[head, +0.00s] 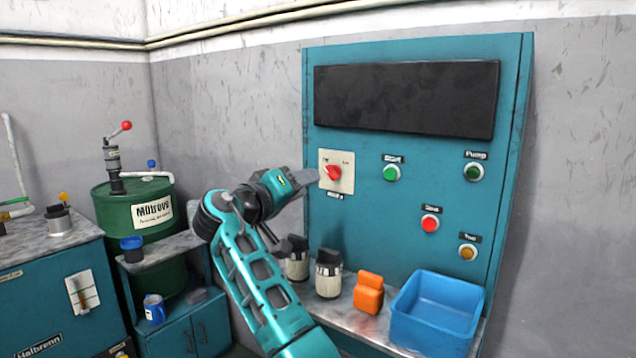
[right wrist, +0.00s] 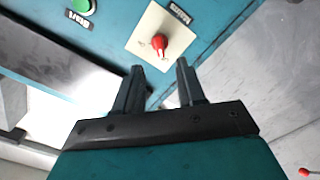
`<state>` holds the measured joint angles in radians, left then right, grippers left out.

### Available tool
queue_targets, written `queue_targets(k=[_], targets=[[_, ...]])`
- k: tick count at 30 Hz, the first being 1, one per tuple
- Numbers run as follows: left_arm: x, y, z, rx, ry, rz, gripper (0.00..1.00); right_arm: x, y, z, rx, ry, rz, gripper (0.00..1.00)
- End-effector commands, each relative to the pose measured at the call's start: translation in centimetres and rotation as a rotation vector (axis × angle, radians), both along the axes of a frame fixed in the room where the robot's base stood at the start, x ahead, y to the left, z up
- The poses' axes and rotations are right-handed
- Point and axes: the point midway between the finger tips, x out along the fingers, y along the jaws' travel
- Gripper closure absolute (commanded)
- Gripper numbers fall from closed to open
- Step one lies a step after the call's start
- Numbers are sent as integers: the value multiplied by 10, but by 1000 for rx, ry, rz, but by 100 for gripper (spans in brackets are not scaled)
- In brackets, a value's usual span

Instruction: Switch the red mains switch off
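The red mains switch (head: 333,172) is a rotary knob on a cream plate (head: 345,160) at the left of the teal control panel. In the right wrist view the red knob (right wrist: 160,42) lies ahead of the fingers, a little beyond their tips. My right gripper (head: 309,178) reaches from the left, close to the plate's left edge in the head view. In the right wrist view the two fingers (right wrist: 160,78) stand apart with nothing between them. No contact with the knob shows. My left gripper is not in view.
The panel also carries a green Start button (head: 392,173), a green Pump button (head: 474,172), a red button (head: 430,223) and a yellow one (head: 467,253). Below, the shelf holds dark-topped jars (head: 328,275), an orange object (head: 368,294) and a blue bin (head: 432,318).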

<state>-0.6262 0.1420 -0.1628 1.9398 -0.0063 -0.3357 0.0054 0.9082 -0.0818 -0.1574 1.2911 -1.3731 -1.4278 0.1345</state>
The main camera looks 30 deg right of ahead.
Motion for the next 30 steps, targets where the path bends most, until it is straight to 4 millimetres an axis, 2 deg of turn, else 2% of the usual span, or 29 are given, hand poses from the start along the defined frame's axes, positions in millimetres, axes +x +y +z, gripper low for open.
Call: queue_targets(k=[3, 9, 30], targets=[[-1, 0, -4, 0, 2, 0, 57, -8, 20, -2, 1, 1, 3, 61], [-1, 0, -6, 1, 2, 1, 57, -15, 36, -1, 0, 1, 0, 61], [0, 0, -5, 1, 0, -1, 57, -16, 38, 0, 0, 1, 0, 61]])
